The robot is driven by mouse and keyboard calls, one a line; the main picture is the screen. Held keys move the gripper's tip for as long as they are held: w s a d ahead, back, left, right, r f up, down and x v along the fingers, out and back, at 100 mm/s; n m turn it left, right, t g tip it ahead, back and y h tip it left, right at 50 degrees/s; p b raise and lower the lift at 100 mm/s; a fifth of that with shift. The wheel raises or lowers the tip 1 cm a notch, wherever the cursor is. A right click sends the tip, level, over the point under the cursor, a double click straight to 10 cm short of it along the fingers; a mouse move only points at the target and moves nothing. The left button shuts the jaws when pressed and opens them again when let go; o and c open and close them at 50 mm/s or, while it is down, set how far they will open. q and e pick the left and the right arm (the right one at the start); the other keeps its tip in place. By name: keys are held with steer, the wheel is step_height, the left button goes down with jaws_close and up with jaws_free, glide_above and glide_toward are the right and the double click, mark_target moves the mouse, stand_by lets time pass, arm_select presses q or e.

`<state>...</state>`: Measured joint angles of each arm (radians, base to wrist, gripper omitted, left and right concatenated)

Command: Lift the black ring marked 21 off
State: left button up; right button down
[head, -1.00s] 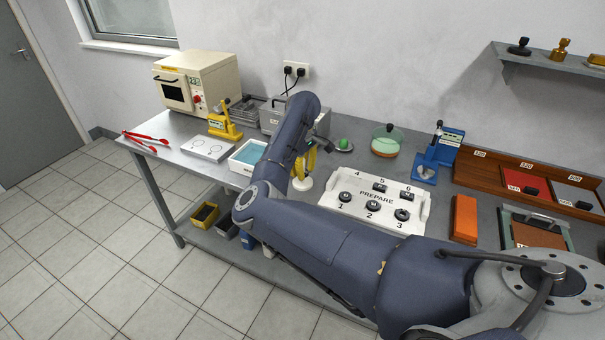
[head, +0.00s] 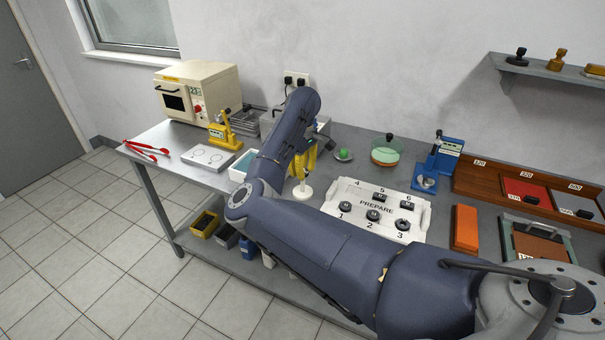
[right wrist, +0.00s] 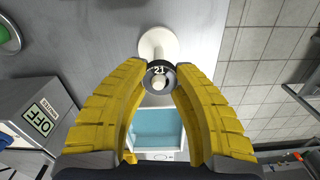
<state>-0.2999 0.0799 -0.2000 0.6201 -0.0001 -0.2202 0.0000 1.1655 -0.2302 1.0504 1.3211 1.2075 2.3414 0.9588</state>
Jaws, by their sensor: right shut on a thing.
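The black ring marked 21 (right wrist: 159,70) sits between my right gripper's fingertips in the right wrist view. My right gripper (head: 303,160) has yellow fingers and is shut on the ring, one fingertip at each side. A pale round post end shows in the ring's middle, so the ring appears to be still around the post near its top. The white stand (head: 302,192) has a round base, which shows beyond the ring in the wrist view (right wrist: 158,42). The ring is hidden by the fingers in the head view. My left gripper is not in view.
A white PREPARE tray (head: 362,222) with several numbered black pieces stands right of the stand. A blue-filled white tray (head: 236,174) lies left. A grey box marked OFF (right wrist: 38,115) stands close by in the wrist view. A green-lidded dish (head: 386,153) is behind.

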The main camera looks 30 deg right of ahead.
steer(key=shift+r, duration=2.1)
